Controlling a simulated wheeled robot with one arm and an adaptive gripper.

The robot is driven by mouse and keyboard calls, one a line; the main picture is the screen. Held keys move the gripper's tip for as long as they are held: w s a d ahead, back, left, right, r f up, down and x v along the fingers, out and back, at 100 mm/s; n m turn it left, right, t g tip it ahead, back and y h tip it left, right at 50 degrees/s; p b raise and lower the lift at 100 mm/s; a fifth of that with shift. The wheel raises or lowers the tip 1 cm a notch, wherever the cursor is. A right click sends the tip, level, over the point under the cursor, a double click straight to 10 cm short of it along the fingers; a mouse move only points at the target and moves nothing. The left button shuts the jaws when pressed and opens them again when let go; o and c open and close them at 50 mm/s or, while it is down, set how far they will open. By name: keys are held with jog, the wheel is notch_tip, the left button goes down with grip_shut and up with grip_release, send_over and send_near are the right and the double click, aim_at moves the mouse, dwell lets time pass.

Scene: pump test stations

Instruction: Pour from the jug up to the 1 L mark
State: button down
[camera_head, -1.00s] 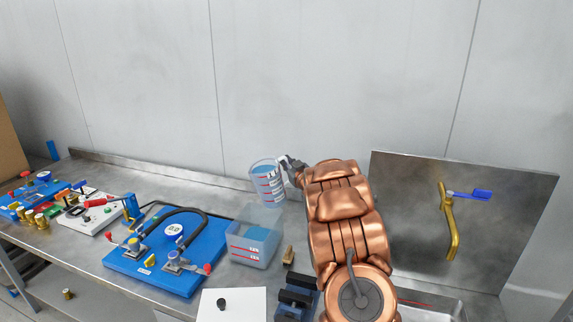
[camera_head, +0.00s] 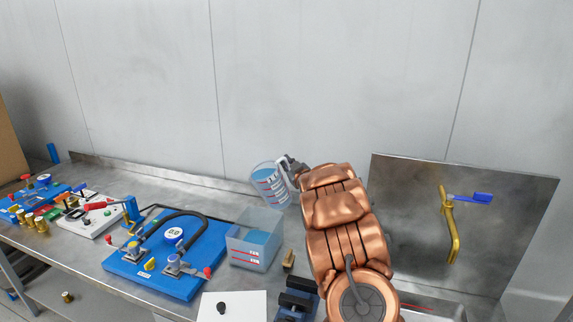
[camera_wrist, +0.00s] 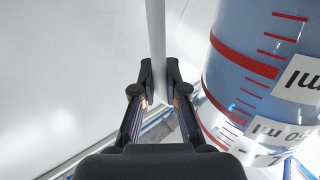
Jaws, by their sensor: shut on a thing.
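The clear jug (camera_head: 268,187) with red marks and blue liquid is behind the square tank, its top leaning left. My gripper (camera_head: 289,164) is shut on the jug's pale handle at its right side. In the wrist view my gripper (camera_wrist: 159,88) closes on the upright handle (camera_wrist: 156,40), with the marked jug wall (camera_wrist: 230,75) at the right. The clear square tank (camera_head: 243,225) stands on the bench in front of the jug, with red marks and blue liquid low inside. I see no stream between them. The jug's base is partly hidden behind the tank.
A blue pump board (camera_head: 190,272) with a black hose lies left of the tank. A white sheet (camera_head: 250,305) with a black knob, a small brass block (camera_head: 288,260) and a dark blue fixture (camera_head: 297,295) are in front. A metal panel (camera_head: 410,230) with a brass tap stands right.

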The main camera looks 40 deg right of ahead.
aim_at(278, 163)
jog(key=shift+a+r+n+t+b, duration=0.1)
jog(key=shift+r+n+t+b, duration=0.2)
jog(key=shift+r+n+b, duration=0.35)
dwell(0.3)
jog(key=shift+a+r+n+y+b, duration=0.15)
jog(key=shift+a+n+b, duration=0.2)
jog(key=shift+n+b, duration=0.6)
jog(key=shift+a+r+n+y+b, duration=0.15)
jog(key=shift+a+n+b, duration=0.15)
jog(key=shift+n+b, duration=0.6)
dwell(1.1)
jog(key=shift+w+a+f+n+t+y+b, duration=0.15)
jog(key=shift+a+n+b, duration=0.35)
jog(key=shift+b, duration=0.5)
jog(key=shift+s+a+f+n+t+y+b, duration=0.1)
jog(key=shift+a+n+t+b, duration=0.15)
jog(key=shift+n+b, duration=0.55)
jog(key=shift+w+a+f+n+t+y+b, duration=0.15)
jog(key=shift+a+n+b, duration=0.25)
jog(key=shift+b, duration=0.75)
dwell(1.0)
